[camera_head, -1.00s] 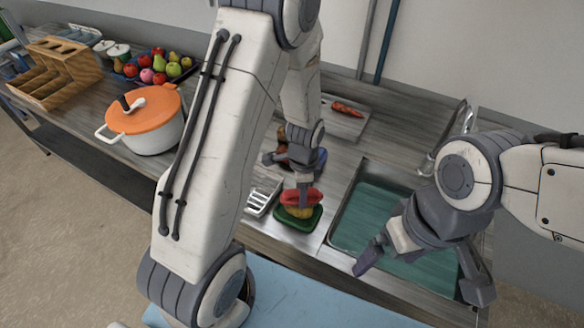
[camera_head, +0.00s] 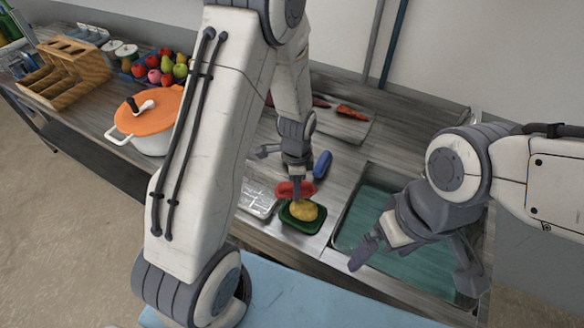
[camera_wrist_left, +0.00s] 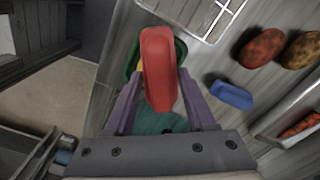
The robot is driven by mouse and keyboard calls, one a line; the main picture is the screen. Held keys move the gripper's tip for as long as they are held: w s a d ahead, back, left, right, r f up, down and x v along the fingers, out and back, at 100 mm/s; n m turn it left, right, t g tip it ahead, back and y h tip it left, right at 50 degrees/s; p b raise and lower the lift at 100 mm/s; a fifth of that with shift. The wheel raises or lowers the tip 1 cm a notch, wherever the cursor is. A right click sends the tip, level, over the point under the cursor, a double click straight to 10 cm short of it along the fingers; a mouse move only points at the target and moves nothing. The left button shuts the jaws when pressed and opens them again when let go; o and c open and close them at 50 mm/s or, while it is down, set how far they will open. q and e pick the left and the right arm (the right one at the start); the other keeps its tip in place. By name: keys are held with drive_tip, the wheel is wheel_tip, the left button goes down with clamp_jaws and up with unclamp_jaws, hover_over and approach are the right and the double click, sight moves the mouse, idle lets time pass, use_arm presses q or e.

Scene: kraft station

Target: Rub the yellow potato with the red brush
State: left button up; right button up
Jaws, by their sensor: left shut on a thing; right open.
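The yellow potato (camera_head: 303,210) lies in a small green tray (camera_head: 288,222) on the counter, left of the sink. My left gripper (camera_head: 297,187) is shut on the red brush (camera_head: 283,189), just behind and above the potato. In the left wrist view the red brush (camera_wrist_left: 160,68) lies between the fingers and covers most of the potato and tray. I cannot tell whether the brush touches the potato. My right gripper (camera_head: 415,262) is open and empty, over the sink.
The sink (camera_head: 350,235) is right of the green tray. A blue object (camera_head: 322,165) lies behind the tray. A wire rack (camera_head: 257,195) is left of it. A white pot with an orange lid (camera_head: 150,108), a wooden rack (camera_head: 65,72) and a fruit tray stand further left.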

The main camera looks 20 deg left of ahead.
use_arm(q)
wheel_tip(320, 180, up, 2)
drive_tip(key=shift+p, duration=0.6)
wheel_tip(320, 180, up, 4)
drive_tip(key=p, duration=0.3)
drive_tip(key=shift+f, duration=0.25)
